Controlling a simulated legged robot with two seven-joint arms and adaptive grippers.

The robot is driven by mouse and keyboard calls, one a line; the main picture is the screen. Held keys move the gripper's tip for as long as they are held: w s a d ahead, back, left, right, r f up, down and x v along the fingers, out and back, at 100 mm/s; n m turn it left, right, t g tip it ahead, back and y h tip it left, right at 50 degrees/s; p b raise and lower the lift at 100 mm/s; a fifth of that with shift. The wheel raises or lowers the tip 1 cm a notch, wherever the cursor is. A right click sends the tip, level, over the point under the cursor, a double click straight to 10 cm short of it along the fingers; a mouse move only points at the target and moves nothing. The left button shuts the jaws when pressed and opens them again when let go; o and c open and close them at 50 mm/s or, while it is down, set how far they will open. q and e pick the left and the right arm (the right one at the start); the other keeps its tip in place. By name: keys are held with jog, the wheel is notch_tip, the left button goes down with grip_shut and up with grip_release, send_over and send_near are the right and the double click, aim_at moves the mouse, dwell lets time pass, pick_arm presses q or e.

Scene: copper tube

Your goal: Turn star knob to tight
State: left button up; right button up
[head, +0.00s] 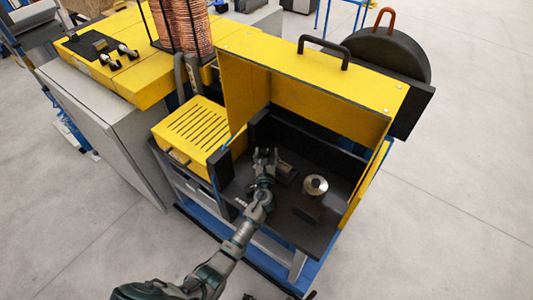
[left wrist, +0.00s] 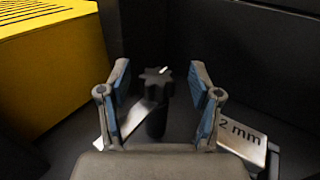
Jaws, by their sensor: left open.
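The star knob (left wrist: 157,80) is black, with a small white mark on its top, and stands on a dark post in the left wrist view. My left gripper (left wrist: 159,85) is open, with one blue-padded finger on each side of the knob. A gap shows between the knob and each finger, so neither appears to touch it. In the head view my left gripper (head: 265,157) reaches into the black-floored bay of the yellow machine. The knob cannot be made out clearly there.
A metal plate marked "2 mm" (left wrist: 240,138) lies right of the knob. A silver roller (head: 315,185) stands right of the gripper. The raised yellow cover (head: 305,80) and dark walls enclose the bay. A slotted yellow box (head: 195,125) stands to the left.

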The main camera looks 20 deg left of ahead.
pick_arm(q)
jog(key=shift+w+a, duration=0.1)
pick_arm(e)
jog(key=shift+d, duration=0.4)
pick_arm(q)
jog(key=shift+a, duration=0.15)
grip_shut()
jog(key=shift+d+f+n+y+b, duration=0.1)
jog(key=shift+d+n+y+b, duration=0.1)
jog(key=shift+n+y+b, duration=0.15)
jog(key=shift+n+g+y+b, duration=0.3)
jog(key=shift+n+y+b, duration=0.1)
jog(key=shift+y, duration=0.25)
jog(key=shift+n+g+y+b, duration=0.5)
jog(key=shift+n+y, duration=0.25)
jog(key=shift+y, duration=0.45)
pick_arm(e)
jog(key=shift+a+f, duration=0.15)
jog(key=shift+f, duration=0.45)
jog(key=shift+a+f, duration=0.15)
jog(key=shift+f, duration=0.4)
